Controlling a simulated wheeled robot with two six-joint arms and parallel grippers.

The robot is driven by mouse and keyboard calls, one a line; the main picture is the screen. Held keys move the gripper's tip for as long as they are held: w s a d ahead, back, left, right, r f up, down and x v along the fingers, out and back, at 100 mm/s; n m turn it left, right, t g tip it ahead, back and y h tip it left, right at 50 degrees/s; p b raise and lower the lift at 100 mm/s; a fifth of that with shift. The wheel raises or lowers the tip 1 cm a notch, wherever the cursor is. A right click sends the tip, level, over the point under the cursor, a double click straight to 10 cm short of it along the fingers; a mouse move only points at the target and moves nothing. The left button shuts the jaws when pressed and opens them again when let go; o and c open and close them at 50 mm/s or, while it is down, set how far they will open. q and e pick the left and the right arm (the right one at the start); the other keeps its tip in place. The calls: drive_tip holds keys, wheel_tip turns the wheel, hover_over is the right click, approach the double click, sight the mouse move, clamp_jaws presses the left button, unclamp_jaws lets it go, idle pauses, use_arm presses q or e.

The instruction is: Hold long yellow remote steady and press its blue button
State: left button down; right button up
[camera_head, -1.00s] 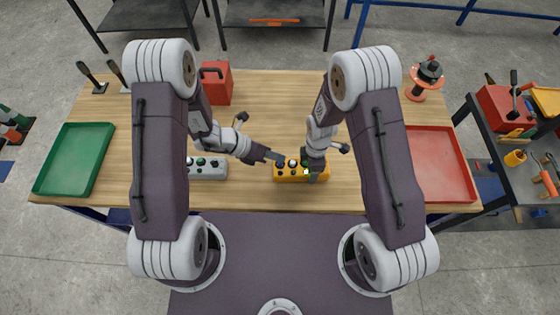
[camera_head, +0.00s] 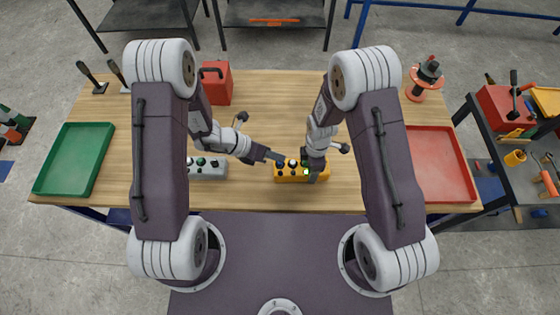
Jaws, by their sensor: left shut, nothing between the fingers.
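The long yellow remote (camera_head: 290,178) lies flat near the table's front edge, in the middle. Its top carries dark and white buttons and a lit green spot; which one is the blue button (camera_head: 280,164) is hard to tell at this size, though a dark bluish one shows at its left end. My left gripper (camera_head: 276,158) is shut and empty, its tip at the remote's left end by that button; whether it touches cannot be told. My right gripper (camera_head: 313,172) points down over the remote's right part; its fingers are too small and covered to read.
A grey remote (camera_head: 208,168) with several buttons lies to the left, partly behind my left arm. A green tray (camera_head: 107,160) is at far left, a red tray (camera_head: 470,165) at right. A red box (camera_head: 218,85) stands behind. The table's back middle is clear.

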idle(0.7)
use_arm(q)
drive_tip(key=shift+f, duration=0.4)
drive_tip(key=shift+f, duration=0.85)
idle(0.6)
drive_tip(key=shift+r, duration=1.3)
wheel_tip(320, 180, up, 5)
idle(0.3)
idle(0.4)
